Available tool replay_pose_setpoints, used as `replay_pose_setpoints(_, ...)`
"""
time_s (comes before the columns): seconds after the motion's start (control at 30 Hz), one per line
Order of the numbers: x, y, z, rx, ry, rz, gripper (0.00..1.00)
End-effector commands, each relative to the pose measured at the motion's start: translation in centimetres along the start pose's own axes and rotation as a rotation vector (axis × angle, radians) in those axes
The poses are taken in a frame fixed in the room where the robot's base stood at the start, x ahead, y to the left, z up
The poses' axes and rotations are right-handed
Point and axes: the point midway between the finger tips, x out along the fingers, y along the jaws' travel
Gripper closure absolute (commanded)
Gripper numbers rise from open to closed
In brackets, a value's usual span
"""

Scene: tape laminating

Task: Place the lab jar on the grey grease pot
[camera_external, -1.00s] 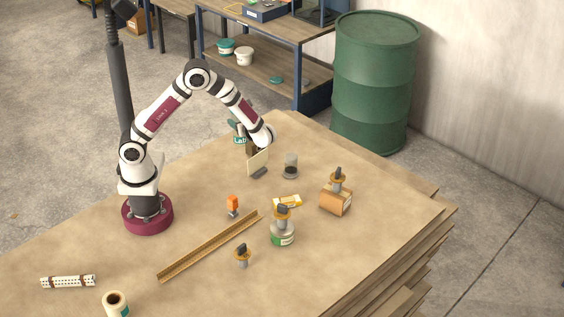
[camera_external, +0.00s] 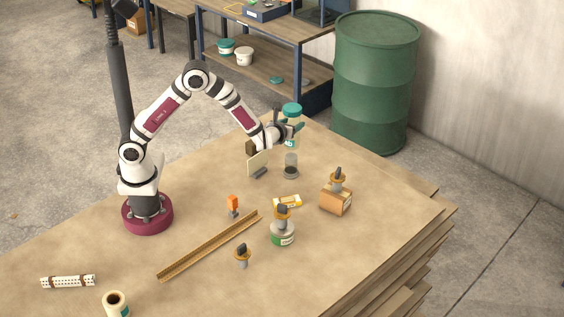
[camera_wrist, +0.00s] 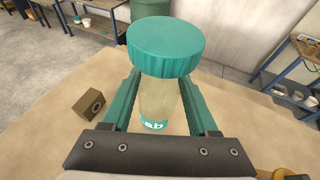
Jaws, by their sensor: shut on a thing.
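The lab jar is clear with a teal lid and label; its lid (camera_external: 292,109) shows above my gripper (camera_external: 288,131). In the wrist view, the jar (camera_wrist: 160,95) stands upright between the green fingers of my gripper (camera_wrist: 160,92), which are shut on it. I hold it above the back of the table. A squat grey pot with a green band (camera_external: 282,238) stands near the front; an orange-ringed, dark-handled tool (camera_external: 282,213) is on it. A grey, see-through-looking cylinder (camera_external: 291,166) stands below and close to the held jar. I cannot tell surely which is the grease pot.
A cream upright panel (camera_external: 258,163) and a brown block with a round hole (camera_wrist: 90,103) are near the arm. The right table edge is clear.

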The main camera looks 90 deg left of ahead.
Motion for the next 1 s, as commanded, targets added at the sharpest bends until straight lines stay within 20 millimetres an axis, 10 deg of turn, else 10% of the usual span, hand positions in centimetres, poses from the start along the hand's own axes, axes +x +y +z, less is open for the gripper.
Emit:
replay_pose_setpoints(0.2, 1.5, 0.1, -3.6, 0.002, 0.002, 0.001, 0.99)
replay_pose_setpoints(0.53, 1.6, 0.1, -3.9, 0.001, 0.0, 0.001, 0.99)
replay_pose_setpoints(0.57, 1.6, 0.1, -3.9, 0.001, 0.0, 0.001, 0.37)
replay_pose_setpoints(0.6, 1.6, 0.1, -3.9, 0.0, 0.0, 0.001, 0.3)
replay_pose_setpoints(0.7, 1.6, 0.1, -3.9, 0.0, 0.0, 0.001, 0.12)
replay_pose_setpoints(1.0, 1.5, 0.1, -3.7, -0.001, 0.0, 0.001, 0.1)
